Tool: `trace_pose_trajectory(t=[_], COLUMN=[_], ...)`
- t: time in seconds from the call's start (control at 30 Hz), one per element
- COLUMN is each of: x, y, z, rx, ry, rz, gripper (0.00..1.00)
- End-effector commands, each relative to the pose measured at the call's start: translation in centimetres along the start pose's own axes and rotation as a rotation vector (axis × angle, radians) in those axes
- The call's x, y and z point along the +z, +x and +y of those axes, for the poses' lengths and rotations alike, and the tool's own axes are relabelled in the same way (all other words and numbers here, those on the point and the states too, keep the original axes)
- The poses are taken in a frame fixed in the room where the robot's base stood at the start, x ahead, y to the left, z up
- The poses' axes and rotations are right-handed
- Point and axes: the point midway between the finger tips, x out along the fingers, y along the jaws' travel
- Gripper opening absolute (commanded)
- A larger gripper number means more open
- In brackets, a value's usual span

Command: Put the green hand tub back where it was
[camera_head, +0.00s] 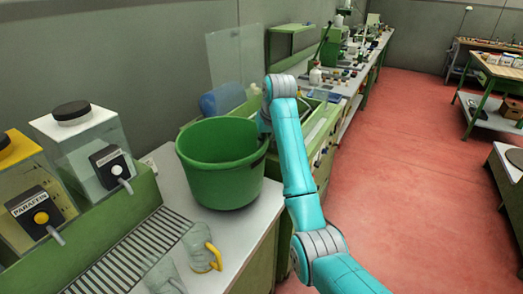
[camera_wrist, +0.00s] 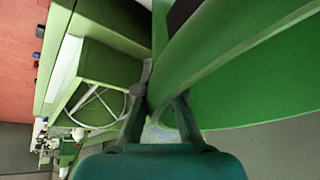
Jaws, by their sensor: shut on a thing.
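The green hand tub (camera_head: 220,170) is upright over the white counter in the head view, between the dispensers and my arm. I cannot tell whether its base touches the counter. My gripper (camera_wrist: 162,98) is shut on the tub's wall at the rim, one finger on each side, in the wrist view. There the tub (camera_wrist: 240,85) fills the upper right. In the head view my gripper is at the tub's right rim and mostly hidden by the arm and tub.
Two dispensers, one labelled paraffin (camera_head: 35,205) and one with a black lid (camera_head: 85,140), stand left on a green stand. A glass jug with a yellow handle (camera_head: 202,248) is in front of the tub. A blue container (camera_head: 222,99) lies behind it.

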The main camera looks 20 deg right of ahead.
Motion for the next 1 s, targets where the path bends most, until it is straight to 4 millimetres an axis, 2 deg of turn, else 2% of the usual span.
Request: trace_pose_trajectory(t=[0.23, 0.6, 0.63, 0.7, 1.0], x=[1.2, 1.3, 1.3, 1.3, 1.3], y=[2.7, 3.1, 3.1, 3.1, 3.1], z=[0.2, 0.3, 0.3, 0.3, 0.3], rx=[0.0, 0.0, 0.0, 0.0, 0.0], ry=[0.0, 0.0, 0.0, 0.0, 0.0], rz=[0.0, 0.001, 0.0, 0.0, 0.0], gripper=[0.0, 0.0, 0.13, 0.3, 0.31])
